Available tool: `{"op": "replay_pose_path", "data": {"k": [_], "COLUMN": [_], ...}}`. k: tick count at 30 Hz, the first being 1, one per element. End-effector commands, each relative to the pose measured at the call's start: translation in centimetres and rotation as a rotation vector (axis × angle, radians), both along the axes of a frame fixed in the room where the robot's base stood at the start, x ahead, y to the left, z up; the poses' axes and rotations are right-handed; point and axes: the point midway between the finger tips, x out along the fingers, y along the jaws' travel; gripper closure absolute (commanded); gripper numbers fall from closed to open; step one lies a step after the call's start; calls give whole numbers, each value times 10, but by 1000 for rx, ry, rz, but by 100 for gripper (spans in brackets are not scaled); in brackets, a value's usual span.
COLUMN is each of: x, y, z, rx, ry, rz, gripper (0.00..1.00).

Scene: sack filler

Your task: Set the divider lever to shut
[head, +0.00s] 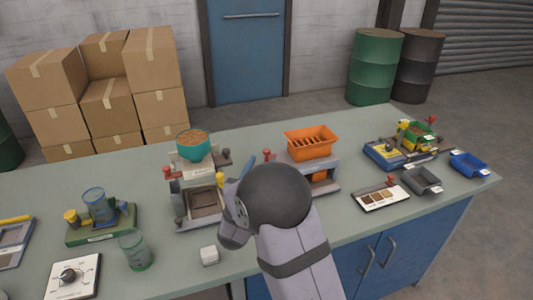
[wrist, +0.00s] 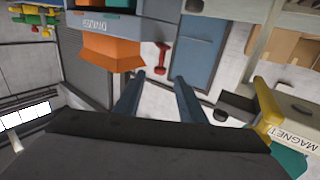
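The divider (head: 309,143) is an orange hopper with slots on a grey base, right of centre in the head view. It also shows at the upper left of the wrist view (wrist: 112,52). A red-knobbed lever (head: 267,154) stands at its left side; I take it as the divider lever. In the wrist view a red lever (wrist: 161,58) lies beyond my gripper (wrist: 157,82), roughly between the fingertips and apparently not touched. My gripper's two fingers are apart with nothing between them. My arm hides most of the gripper in the head view. I cannot tell the lever's setting.
Left of my arm stands a machine with a teal bowl (head: 194,146). A yellow handle (wrist: 265,103) beside a "MAGNET" label is close on the right in the wrist view. A white block (head: 209,256) and a glass (head: 135,250) stand in front. A sample tray (head: 381,198) lies right.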

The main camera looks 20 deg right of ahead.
Motion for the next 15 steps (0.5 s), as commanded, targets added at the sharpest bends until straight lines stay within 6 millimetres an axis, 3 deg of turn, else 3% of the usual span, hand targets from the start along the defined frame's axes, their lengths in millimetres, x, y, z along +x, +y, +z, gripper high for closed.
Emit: {"op": "replay_pose_path", "data": {"k": [15], "x": [47], "y": [-31], "z": [1], "rx": [1], "ry": [0], "rz": [-1], "gripper": [63]}}
